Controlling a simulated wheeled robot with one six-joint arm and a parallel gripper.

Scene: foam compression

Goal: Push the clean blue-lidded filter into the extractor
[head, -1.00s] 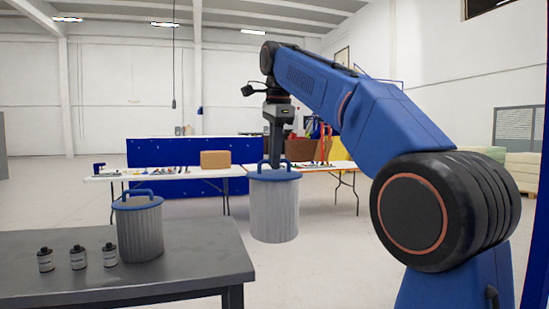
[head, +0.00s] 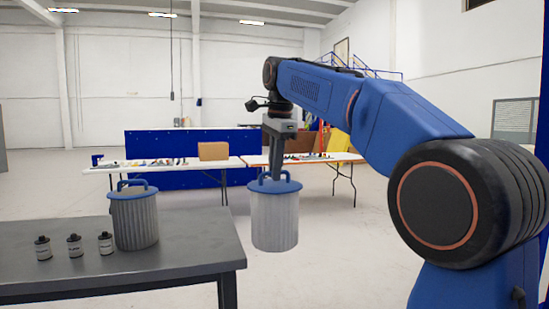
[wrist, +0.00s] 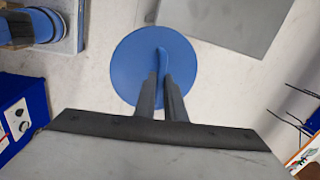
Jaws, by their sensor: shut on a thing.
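A pleated grey filter with a blue lid and handle (head: 275,220) hangs upright in the air, right of the dark table. My gripper (head: 275,172) is above it, shut on its handle. In the wrist view the round blue lid (wrist: 128,65) fills the middle, with my gripper's two fingers (wrist: 163,85) closed on the handle. A second blue-lidded filter (head: 135,220) stands upright on the dark table, apart from the held one. The extractor is not clearly identifiable in either view.
The dark grey table (head: 190,262) is at the lower left. Several small black-capped canisters (head: 75,245) stand on it. Farther back are long tables with a cardboard box (head: 213,151) and a blue panel (head: 165,143). Floor below the held filter is open.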

